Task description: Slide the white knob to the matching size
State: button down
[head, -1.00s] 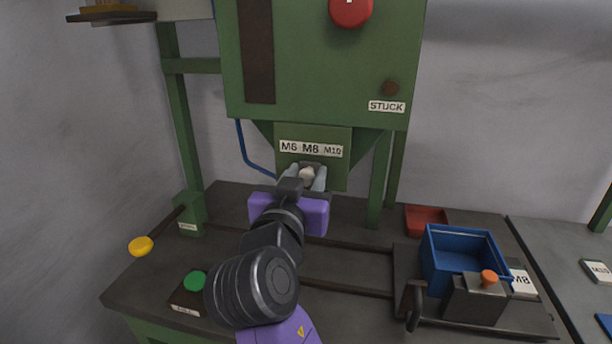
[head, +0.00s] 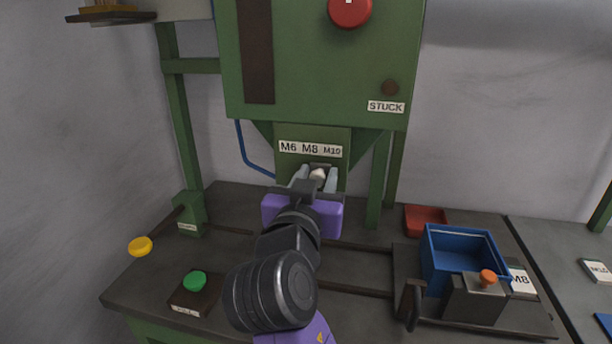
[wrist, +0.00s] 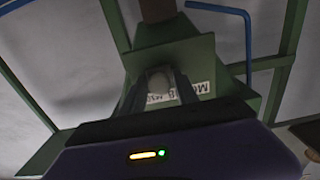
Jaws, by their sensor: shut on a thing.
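The white knob (head: 318,174) sits on the green chute front, below the size label (head: 311,149) reading M6, M8, M10. In the head view it stands slightly right of the M8 mark, between M8 and M10. My gripper (head: 316,180) is shut on the knob, one pale finger on each side. In the wrist view the knob (wrist: 159,84) shows between the fingers, with the label (wrist: 178,92) upside down behind it. The slot around the knob is mostly hidden. A card (head: 522,281) beside the blue bin reads M8.
The blue bin (head: 440,262) stands on the bench at right, with a red tray (head: 425,217) behind it. A green button (head: 194,281) and a yellow-knobbed lever (head: 140,246) are at left. A red button (head: 350,10) and a STUCK label (head: 386,107) are on the machine above.

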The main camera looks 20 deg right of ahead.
jog(key=shift+s+d, duration=0.7)
jog(key=shift+d, duration=0.3)
jog(key=c, duration=1.2)
grip_release()
jog(key=shift+d, duration=0.1)
jog(key=shift+o, duration=0.2)
jog(key=b+v, duration=0.1)
jog(key=v, duration=0.7)
jog(key=shift+w, duration=0.1)
